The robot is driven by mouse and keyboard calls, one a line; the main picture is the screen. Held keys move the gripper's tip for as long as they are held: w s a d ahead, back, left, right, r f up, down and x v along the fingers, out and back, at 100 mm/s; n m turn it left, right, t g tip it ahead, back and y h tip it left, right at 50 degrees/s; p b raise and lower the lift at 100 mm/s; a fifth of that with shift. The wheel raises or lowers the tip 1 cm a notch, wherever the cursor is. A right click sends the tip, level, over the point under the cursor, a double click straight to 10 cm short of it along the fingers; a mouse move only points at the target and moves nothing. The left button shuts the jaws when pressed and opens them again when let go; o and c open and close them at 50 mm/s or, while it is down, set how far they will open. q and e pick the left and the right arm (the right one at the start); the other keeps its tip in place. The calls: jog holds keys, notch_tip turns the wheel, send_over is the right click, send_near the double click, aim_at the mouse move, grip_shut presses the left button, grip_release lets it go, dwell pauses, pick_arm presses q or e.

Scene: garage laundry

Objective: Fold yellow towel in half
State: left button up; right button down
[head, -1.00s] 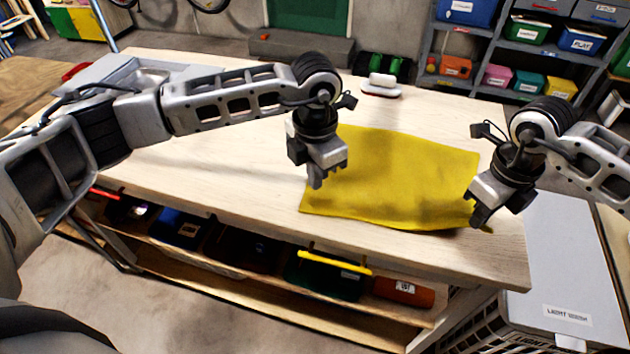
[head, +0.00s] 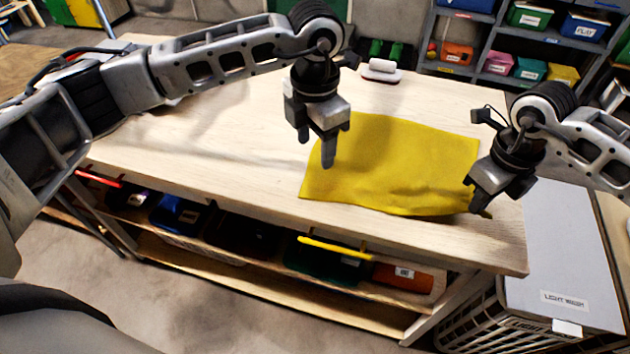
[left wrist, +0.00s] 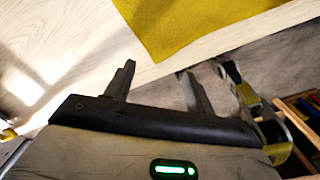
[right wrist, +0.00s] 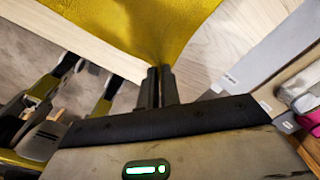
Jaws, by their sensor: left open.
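A yellow towel (head: 395,165) lies spread on the right part of the pale wooden table, with slight wrinkles. My left gripper (head: 320,150) is open and empty above the towel's left side in the head view. In the left wrist view its fingers (left wrist: 156,82) are apart, with the towel (left wrist: 190,25) beyond them. My right gripper (head: 478,198) is at the towel's near right corner. In the right wrist view its fingers (right wrist: 160,86) are close together on the towel's tapered corner (right wrist: 155,40). The fingers partly hide that corner.
The wooden table (head: 230,150) is bare left of the towel. A white object on a small stand (head: 382,70) is at the back edge. A shelf with bins (head: 320,265) is below the tabletop. A grey-lidded hamper (head: 565,260) stands at the right.

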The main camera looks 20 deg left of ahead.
aim_at(314, 189)
pick_arm(q)
jog(key=shift+f, duration=4.8)
jog(key=shift+f, duration=0.1)
jog(key=shift+c, duration=0.2)
grip_shut()
jog(key=shift+a+r, duration=0.1)
jog(key=shift+r, duration=2.4)
